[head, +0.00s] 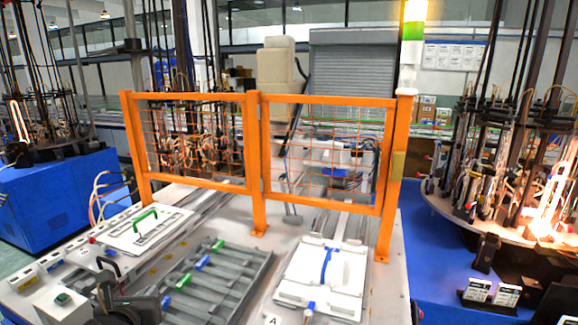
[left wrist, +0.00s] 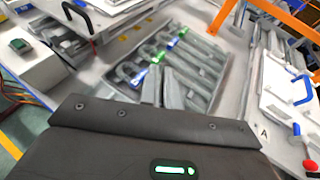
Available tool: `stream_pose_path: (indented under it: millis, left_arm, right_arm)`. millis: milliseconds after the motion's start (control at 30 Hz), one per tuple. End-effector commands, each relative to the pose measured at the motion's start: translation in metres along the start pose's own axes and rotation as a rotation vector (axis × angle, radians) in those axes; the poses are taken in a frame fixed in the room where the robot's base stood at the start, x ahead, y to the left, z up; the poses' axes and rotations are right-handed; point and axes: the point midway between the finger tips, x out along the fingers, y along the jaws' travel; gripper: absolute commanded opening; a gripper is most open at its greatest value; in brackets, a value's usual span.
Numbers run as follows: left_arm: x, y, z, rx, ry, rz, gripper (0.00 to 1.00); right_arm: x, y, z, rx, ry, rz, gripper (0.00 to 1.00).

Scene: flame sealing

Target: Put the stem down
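I cannot make out a stem for certain in either view. My left gripper (head: 135,303) is dark grey and low at the left in the head view, beside the near left corner of a grey slotted tray (head: 243,283). In the left wrist view its grey fingers (left wrist: 163,86) stand close together over the tray (left wrist: 213,80), near a blue clip (left wrist: 137,80). Whether they hold something thin is unclear. Green and blue clips (head: 202,263) alternate along the tray's left side. My right gripper is not in view.
A white fixture (head: 320,300) with a blue handle stands right of the tray. A white panel with a green handle (head: 145,221) and a small box with a green button (head: 62,299) stand at left. An orange mesh fence (head: 259,170) closes the back.

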Motion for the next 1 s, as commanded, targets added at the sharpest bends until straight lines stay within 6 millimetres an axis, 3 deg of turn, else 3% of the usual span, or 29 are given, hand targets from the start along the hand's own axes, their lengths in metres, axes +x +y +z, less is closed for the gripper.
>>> stream_pose_path:
  millis: [267, 500, 667, 1000]
  left_arm:
    - [0.013, -0.053, 0.014, 0.031, -0.005, -0.073, 0.0]
    - [0.012, -0.102, 0.03, 0.062, -0.001, -0.153, 0.0]
    - [0.009, -0.113, 0.035, 0.071, 0.001, -0.172, 0.0]
    - [0.009, -0.113, 0.033, 0.072, 0.003, -0.171, 0.0]
  right_arm:
    - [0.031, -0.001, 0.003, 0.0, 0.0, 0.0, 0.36]
    - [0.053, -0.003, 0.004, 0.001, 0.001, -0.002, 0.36]
    - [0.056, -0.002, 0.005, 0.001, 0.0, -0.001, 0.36]
    - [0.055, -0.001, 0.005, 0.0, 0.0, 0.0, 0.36]
